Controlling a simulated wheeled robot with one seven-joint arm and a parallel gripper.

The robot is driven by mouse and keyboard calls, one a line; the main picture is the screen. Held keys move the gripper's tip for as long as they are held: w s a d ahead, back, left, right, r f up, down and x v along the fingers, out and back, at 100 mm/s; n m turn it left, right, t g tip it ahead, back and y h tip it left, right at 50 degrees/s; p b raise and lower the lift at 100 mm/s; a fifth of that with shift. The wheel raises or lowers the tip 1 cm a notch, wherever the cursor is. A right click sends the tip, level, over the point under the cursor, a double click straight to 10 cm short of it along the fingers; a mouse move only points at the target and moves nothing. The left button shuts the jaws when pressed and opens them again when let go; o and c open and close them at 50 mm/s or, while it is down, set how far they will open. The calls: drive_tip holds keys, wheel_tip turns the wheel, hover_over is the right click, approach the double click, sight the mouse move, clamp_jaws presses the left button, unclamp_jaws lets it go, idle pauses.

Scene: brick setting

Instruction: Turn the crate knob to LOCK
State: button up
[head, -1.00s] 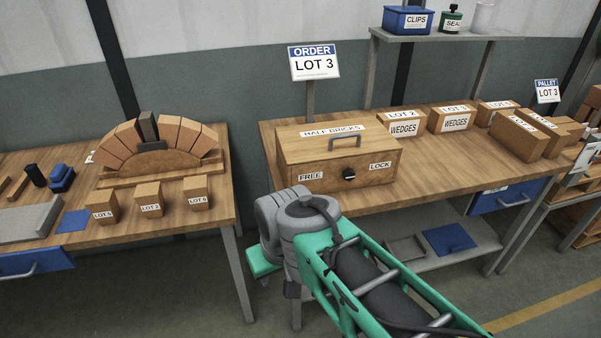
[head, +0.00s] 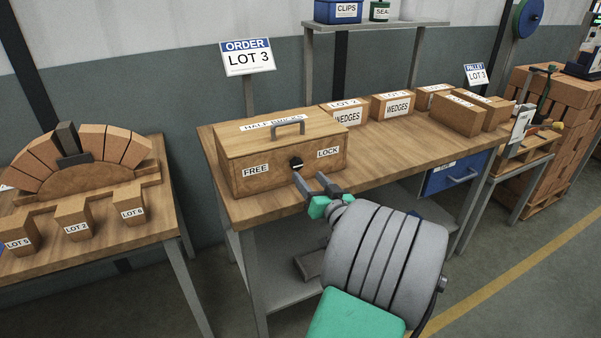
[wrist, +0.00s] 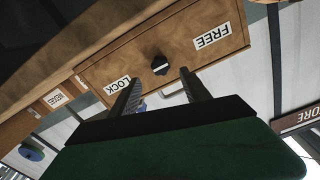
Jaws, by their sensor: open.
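The wooden half-bricks crate (head: 235,178) stands on the workbench, with a FREE label (head: 256,170) on the left of its front and a LOCK label (head: 328,152) on the right. The black knob (head: 297,163) sits between the labels; it also shows in the wrist view (wrist: 160,65) with a pale mark on it. Where the mark points is too small to tell for sure. My gripper (head: 313,180) is open just in front of the knob, a little below and right of it in the head view. In the wrist view my fingers (wrist: 158,82) stand apart, with the knob beyond and between them, not touching.
Wedges boxes (head: 392,107) stand on the workbench (head: 380,150) right of the crate. An order sign (head: 248,57) rises behind it. A second bench at left holds a brick arch (head: 100,145) and small lot blocks (head: 75,220). The crate has a top handle (head: 288,127).

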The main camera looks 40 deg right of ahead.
sight(298, 166)
drive_tip(key=x, duration=0.6)
drive_tip(key=shift+w+p, duration=0.15)
drive_tip(key=shift+p, duration=0.2)
drive_tip(key=shift+c, duration=0.4)
clamp_jaws()
